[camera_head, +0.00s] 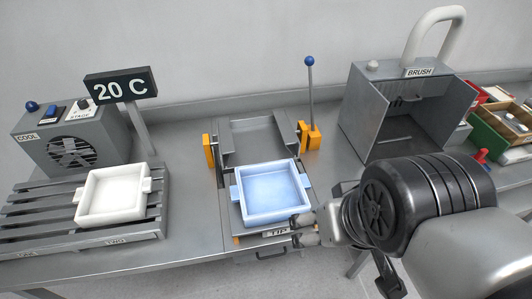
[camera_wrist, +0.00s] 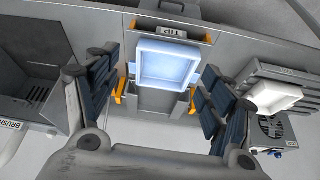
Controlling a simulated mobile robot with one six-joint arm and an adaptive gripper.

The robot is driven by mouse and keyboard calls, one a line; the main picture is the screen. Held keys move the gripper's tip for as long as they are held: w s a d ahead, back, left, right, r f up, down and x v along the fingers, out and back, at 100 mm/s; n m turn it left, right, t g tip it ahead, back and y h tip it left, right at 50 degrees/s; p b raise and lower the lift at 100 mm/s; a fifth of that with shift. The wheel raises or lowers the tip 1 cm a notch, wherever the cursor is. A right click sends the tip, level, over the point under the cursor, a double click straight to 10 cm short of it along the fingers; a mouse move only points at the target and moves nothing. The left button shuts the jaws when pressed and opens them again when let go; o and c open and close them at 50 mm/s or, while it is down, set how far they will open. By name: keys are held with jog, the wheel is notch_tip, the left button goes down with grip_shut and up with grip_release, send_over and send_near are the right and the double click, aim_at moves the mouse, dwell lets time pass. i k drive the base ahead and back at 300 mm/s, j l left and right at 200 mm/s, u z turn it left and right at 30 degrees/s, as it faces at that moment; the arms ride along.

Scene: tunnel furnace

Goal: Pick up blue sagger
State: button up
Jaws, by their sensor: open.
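The blue sagger (camera_head: 270,194) is a square, open, pale-blue tray with a side tab at each side. It sits upright on the grey tip fixture (camera_head: 250,141) in the middle of the bench, near the TIP label. It also shows in the wrist view (camera_wrist: 168,62), beyond and between my fingers. My gripper (camera_head: 303,231) is at the sagger's front right corner in the head view. In the wrist view my gripper (camera_wrist: 158,92) has its fingers spread wide and nothing between them. I cannot tell how far above the sagger the fingers are.
A white sagger (camera_head: 113,194) sits on a slatted rack (camera_head: 40,212) at left, by the cooling fan box (camera_head: 72,145) and 20 C sign (camera_head: 121,87). A lever (camera_head: 310,85) rises behind. The BRUSH box (camera_head: 405,105) and coloured bins (camera_head: 500,125) stand at right.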

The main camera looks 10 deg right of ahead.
aim_at(271, 192)
jog(key=j+z, duration=0.25)
jog(key=j, duration=0.4)
jog(key=k+j+z, duration=0.1)
jog(key=j+z, duration=0.2)
jog(key=j, duration=0.35)
